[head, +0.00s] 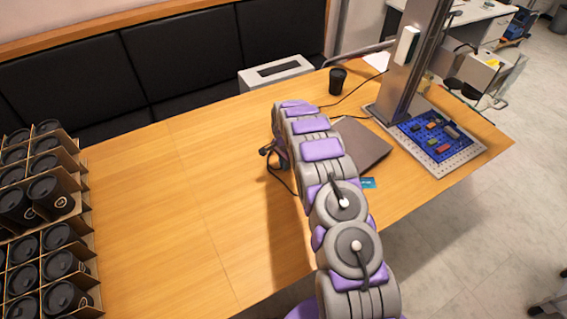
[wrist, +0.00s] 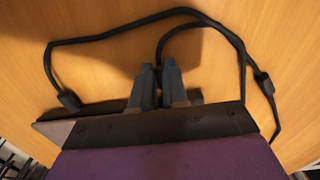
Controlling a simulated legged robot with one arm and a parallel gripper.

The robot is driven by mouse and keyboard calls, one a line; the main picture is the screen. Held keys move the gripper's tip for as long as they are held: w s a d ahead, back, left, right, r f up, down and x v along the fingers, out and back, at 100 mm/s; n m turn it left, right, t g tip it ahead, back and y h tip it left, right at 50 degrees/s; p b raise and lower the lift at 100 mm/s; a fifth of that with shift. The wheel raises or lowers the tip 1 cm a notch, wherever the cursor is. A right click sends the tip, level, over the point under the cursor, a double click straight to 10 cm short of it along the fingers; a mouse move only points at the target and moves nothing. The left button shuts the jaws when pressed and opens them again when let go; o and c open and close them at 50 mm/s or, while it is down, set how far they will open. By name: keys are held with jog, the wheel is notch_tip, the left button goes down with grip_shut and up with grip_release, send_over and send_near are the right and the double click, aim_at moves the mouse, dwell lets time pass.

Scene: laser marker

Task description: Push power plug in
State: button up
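A black power cable (wrist: 90,39) lies in loops on the wooden table in the wrist view. It has a dark lump at the left (wrist: 70,101) and another at the right (wrist: 262,76); I cannot tell which part is the plug. My gripper (wrist: 159,68) has its two dark fingers close together, low over the table. One cable run drops to the fingertips, but whether they grip it or only cover it is unclear. In the head view the cable (head: 270,175) shows beside my arm's far end, which hides the fingers. No socket can be made out.
A grey laptop (head: 362,142) lies right of my arm, with a blue card (head: 368,183) near it. The laser marker (head: 405,75) stands at the right behind a blue board (head: 440,138). A black cup (head: 337,82) is behind. Boxed cups (head: 62,195) fill the left; the table between is clear.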

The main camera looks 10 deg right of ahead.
jog(key=shift+w+d, duration=0.1)
jog(key=shift+d, duration=0.25)
grip_shut()
jog(key=shift+a, duration=0.25)
jog(key=shift+w+d+r+p, duration=0.1)
jog(key=shift+w+d+p, duration=0.35)
jog(key=shift+d, duration=0.2)
jog(key=shift+w+d, duration=0.2)
jog(key=shift+d, duration=0.3)
jog(key=o, duration=0.6)
grip_release()
jog(key=shift+d, duration=0.15)
